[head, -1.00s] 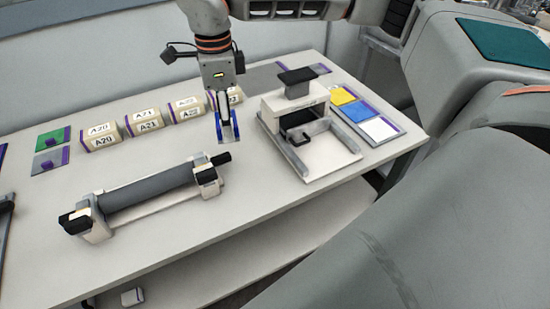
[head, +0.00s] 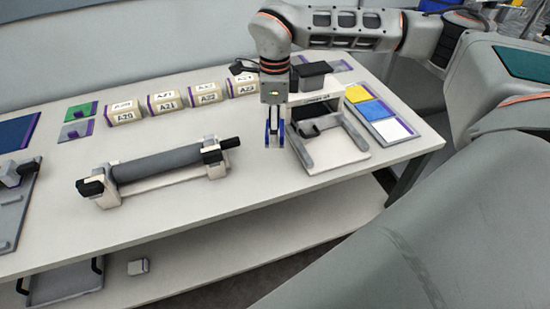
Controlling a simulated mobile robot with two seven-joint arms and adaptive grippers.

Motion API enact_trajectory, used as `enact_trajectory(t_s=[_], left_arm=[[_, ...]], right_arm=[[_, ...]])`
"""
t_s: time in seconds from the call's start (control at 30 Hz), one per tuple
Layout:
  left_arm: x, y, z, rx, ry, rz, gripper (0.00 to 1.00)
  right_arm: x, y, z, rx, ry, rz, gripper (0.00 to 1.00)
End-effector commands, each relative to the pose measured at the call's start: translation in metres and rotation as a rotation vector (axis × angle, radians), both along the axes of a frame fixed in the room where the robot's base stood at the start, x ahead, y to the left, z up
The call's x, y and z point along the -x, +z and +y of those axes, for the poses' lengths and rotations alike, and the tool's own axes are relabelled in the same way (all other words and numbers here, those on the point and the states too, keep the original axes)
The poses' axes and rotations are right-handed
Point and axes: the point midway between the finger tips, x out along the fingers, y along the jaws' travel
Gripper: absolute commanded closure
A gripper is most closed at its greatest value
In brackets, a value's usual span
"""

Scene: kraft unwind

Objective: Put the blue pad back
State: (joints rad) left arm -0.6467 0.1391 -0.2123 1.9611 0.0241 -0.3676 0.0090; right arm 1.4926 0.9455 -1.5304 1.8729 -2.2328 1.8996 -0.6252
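A blue pad (head: 374,110) lies between a yellow pad (head: 358,94) and a white pad (head: 391,130) on a flat tray at the right of the table. A larger dark blue panel (head: 15,132) with a purple edge lies at the far left, partly cut off. My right gripper (head: 275,138) points down over the table, just left of the white stand. Its two fingers show blue and stand apart, with nothing clear between them. The blue pad is apart from the gripper, beyond the stand. My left gripper is not in view.
The white stand (head: 335,150) with a black top is between the gripper and the tray. A grey roller (head: 160,162) on a white cradle lies left. Several labelled rolls (head: 165,103) line the back, beside green (head: 82,112) and grey (head: 77,130) pads. The table's front is clear.

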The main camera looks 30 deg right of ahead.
Motion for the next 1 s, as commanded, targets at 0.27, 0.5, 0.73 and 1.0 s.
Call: enact_trajectory(t_s=[0.27, 0.5, 0.73, 1.0], left_arm=[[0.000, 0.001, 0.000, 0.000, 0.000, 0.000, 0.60], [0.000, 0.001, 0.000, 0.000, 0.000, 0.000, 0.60], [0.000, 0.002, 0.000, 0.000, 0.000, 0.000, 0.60], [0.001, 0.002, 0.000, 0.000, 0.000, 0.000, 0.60]], right_arm=[[0.001, -0.059, 0.001, -0.001, 0.001, 0.003, 0.71], [0.000, -0.075, 0.001, -0.001, 0.000, 0.001, 0.71], [0.001, -0.105, 0.000, 0.000, 0.000, 0.004, 0.71], [0.000, -0.114, 0.000, 0.000, 0.000, 0.000, 0.71]])
